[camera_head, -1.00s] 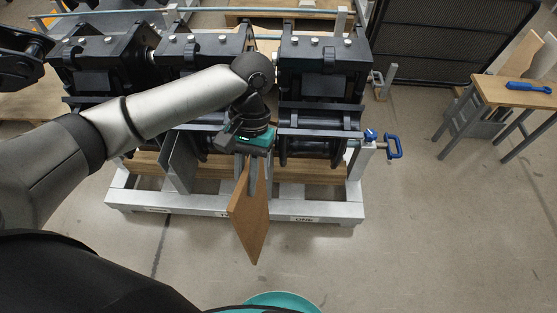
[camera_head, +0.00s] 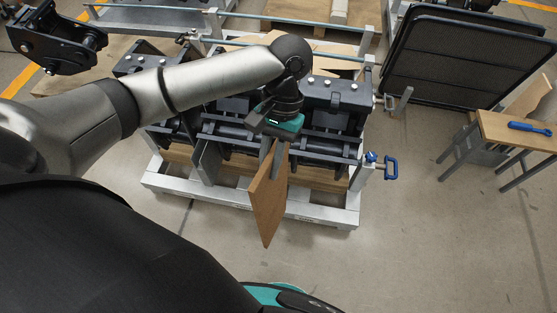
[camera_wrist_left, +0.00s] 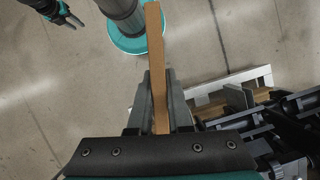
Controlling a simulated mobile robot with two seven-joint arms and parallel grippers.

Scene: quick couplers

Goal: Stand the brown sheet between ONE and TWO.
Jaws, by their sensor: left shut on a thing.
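My left gripper (camera_head: 275,165) is shut on the brown sheet (camera_head: 267,205), holding it by its upper part. The sheet hangs steeply in front of the rack, its lower corner beyond the rack's front beam. In the left wrist view the sheet (camera_wrist_left: 155,45) shows edge-on between the two fingers (camera_wrist_left: 158,85). Black couplers stand in a row on the grey rack (camera_head: 325,213). The right-hand one (camera_head: 337,93) sits above the label ONE, readable only earlier; the middle one (camera_head: 225,132), presumably TWO, is partly hidden by my arm. My right gripper (camera_wrist_left: 70,18) shows small in the wrist view.
A grey upright plate (camera_head: 207,162) stands left of the sheet. A blue-handled clamp (camera_head: 390,168) juts from the rack's right end. Black mesh panels (camera_head: 465,60) stand behind right, beside a wooden-topped table (camera_head: 515,130). Floor in front right is clear.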

